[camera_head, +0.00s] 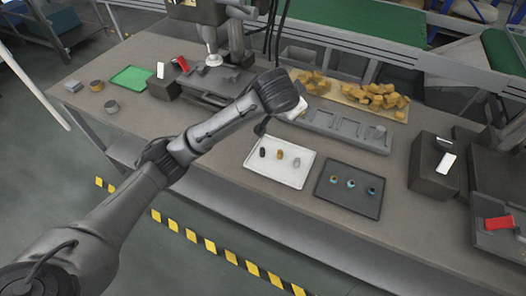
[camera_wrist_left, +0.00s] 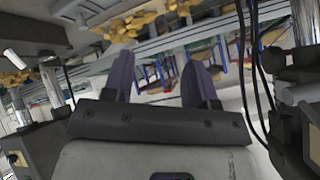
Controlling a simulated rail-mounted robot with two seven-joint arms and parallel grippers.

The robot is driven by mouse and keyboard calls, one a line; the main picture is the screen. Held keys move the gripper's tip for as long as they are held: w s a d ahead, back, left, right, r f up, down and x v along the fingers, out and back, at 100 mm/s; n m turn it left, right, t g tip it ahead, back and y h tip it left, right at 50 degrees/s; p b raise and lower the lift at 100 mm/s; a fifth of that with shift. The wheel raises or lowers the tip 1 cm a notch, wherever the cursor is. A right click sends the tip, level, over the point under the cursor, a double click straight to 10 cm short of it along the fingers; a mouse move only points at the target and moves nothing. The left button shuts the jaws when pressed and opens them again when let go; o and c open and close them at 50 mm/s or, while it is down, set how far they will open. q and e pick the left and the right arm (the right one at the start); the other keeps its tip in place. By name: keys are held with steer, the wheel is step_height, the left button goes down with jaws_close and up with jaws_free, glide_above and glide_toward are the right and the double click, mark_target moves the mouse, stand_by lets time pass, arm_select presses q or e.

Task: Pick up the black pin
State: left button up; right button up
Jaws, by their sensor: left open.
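The black pin (camera_head: 263,153) stands on the white tray (camera_head: 270,177) in the head view, at the left of a short row. A brass pin (camera_head: 280,154) and a silver pin (camera_head: 296,162) stand to its right. My left gripper (camera_head: 262,126) is above and behind the tray, apart from the pins; its wrist largely hides it there. In the left wrist view the two purple fingers of my left gripper (camera_wrist_left: 158,72) are spread with nothing between them. The black pin does not show in that view. My right gripper is not in view.
A dark tray (camera_head: 332,199) with several small rings lies right of the white tray. A grey fixture (camera_head: 340,128) with recesses stands behind, near yellowish blocks (camera_head: 375,95). Dark boxes (camera_head: 433,165) stand at the right. A green tray (camera_head: 132,78) lies at the left. The bench front is clear.

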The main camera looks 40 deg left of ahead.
arm_select(q)
steer(key=w+a+f+n+g, duration=0.1)
steer(key=a+f+n+g, duration=0.4)
steer(key=a+f+n, duration=0.15)
steer(key=n+g+h, duration=0.2)
steer(key=n+g, duration=0.2)
steer(key=n, duration=0.7)
glide_above(262, 149)
step_height(262, 149, down, 6)
step_height(262, 149, down, 8)
steer(key=shift+w+b, duration=0.15)
steer(key=shift+b, duration=0.9)
steer(key=shift+s+f+b, duration=0.2)
steer(key=shift+f+b, duration=0.85)
steer(key=shift+f, duration=1.6)
steer(key=shift+c, duration=0.4)
steer(key=shift+c, duration=0.7)
jaws_close()
